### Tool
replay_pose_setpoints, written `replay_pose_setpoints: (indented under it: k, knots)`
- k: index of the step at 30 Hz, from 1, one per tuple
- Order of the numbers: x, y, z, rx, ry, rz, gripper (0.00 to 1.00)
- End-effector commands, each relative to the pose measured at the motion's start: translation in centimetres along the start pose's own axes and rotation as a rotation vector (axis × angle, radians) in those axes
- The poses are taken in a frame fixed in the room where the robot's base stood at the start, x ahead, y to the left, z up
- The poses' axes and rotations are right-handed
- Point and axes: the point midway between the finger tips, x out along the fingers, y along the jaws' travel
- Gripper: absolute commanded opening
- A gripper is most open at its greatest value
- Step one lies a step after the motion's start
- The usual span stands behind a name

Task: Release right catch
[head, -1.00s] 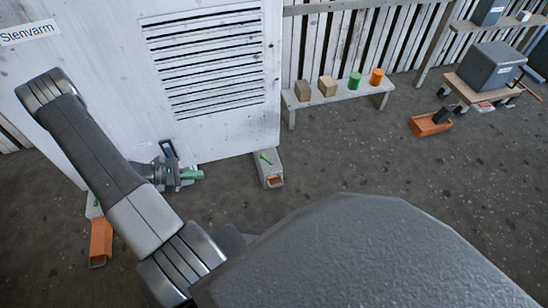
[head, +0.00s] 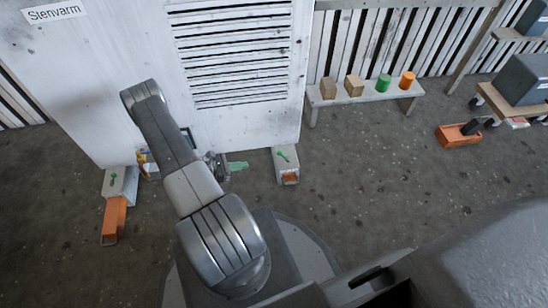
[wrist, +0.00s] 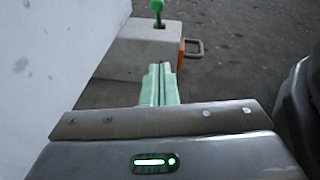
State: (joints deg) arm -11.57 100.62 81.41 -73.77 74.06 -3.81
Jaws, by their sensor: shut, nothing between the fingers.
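The right catch is a grey block (head: 286,178) with a small green lever (head: 283,155) on top and an orange piece (head: 290,178) in its front end. It stands on the floor by the white housing's right corner. In the wrist view the block (wrist: 135,48) lies just beyond my fingers, with the green lever (wrist: 158,14) upright on top and the orange piece with its handle (wrist: 194,47) at the right. My gripper (head: 245,165) is left of the block, apart from it in the head view. Its pale green fingers (wrist: 160,70) are together and empty.
The white slatted housing (head: 130,100) stands close behind my arm. A bench (head: 365,92) with several blocks is behind. Floor right of the catch is clear.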

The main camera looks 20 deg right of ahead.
Motion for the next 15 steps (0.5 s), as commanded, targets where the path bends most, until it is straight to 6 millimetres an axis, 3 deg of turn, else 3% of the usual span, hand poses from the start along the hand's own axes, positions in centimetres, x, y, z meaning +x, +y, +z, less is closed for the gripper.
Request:
replay_pose_setpoints:
  k: [7,15]
  knots:
    - [1.5,-0.1,-0.1,0.001,0.0,-0.004,0.0]
    - [6.0,-0.1,-0.2,0.002,0.001,-0.007,0.0]
